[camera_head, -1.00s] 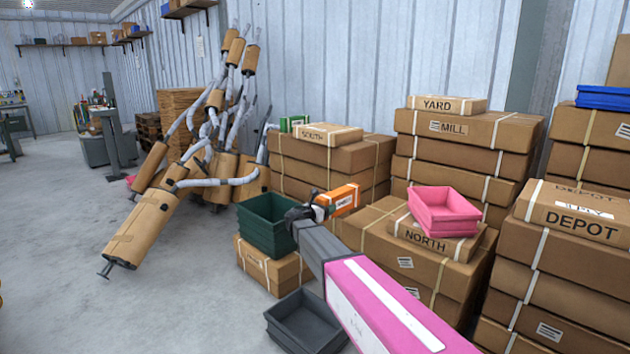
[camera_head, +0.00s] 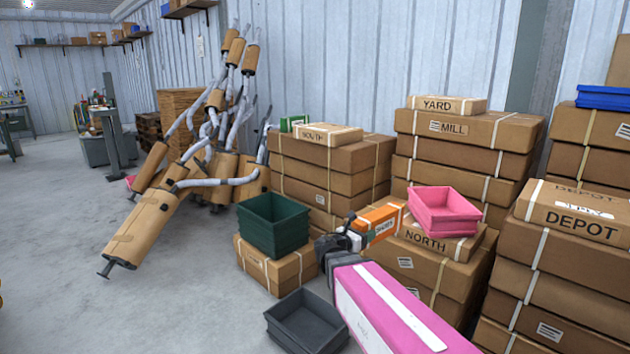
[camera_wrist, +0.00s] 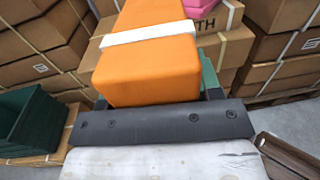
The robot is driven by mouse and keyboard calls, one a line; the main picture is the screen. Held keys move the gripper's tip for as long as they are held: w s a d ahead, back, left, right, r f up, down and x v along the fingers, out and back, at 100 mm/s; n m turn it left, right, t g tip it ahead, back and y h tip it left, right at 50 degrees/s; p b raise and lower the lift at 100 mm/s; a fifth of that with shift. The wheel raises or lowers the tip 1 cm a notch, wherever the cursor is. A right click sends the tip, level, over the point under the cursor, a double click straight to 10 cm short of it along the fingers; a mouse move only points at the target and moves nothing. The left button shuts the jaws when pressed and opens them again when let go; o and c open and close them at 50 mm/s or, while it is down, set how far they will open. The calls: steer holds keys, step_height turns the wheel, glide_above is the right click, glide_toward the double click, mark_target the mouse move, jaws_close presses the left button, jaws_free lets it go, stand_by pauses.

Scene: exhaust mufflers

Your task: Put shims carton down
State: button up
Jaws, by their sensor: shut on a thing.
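The orange shims carton (camera_head: 379,220) has a white band and a label on its side. My gripper (camera_head: 350,238) is shut on its near end. In the head view the carton appears low over, or at, the top of the box stack left of the box marked NORTH (camera_head: 432,238); I cannot tell whether it touches. In the wrist view the carton (camera_wrist: 150,58) fills the upper middle in front of my gripper (camera_wrist: 160,104), with its far end cut off by the top edge.
A pink bin (camera_head: 444,212) sits on the NORTH box, close right of the carton. A green bin (camera_head: 272,224) stands on a low box at left. A dark grey bin (camera_head: 305,322) is on the floor. Taller stacks with boxes marked YARD (camera_head: 447,104) and SOUTH (camera_head: 327,134) stand behind.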

steer(key=shift+g, duration=0.3)
steer(key=s, duration=0.1)
steer(key=s+d, duration=0.1)
steer(key=s, duration=0.1)
steer(key=s+d, duration=0.1)
steer(key=s, duration=0.1)
steer(key=shift+d+r, duration=0.15)
steer(key=shift+r, duration=0.2)
steer(key=shift+s, duration=0.1)
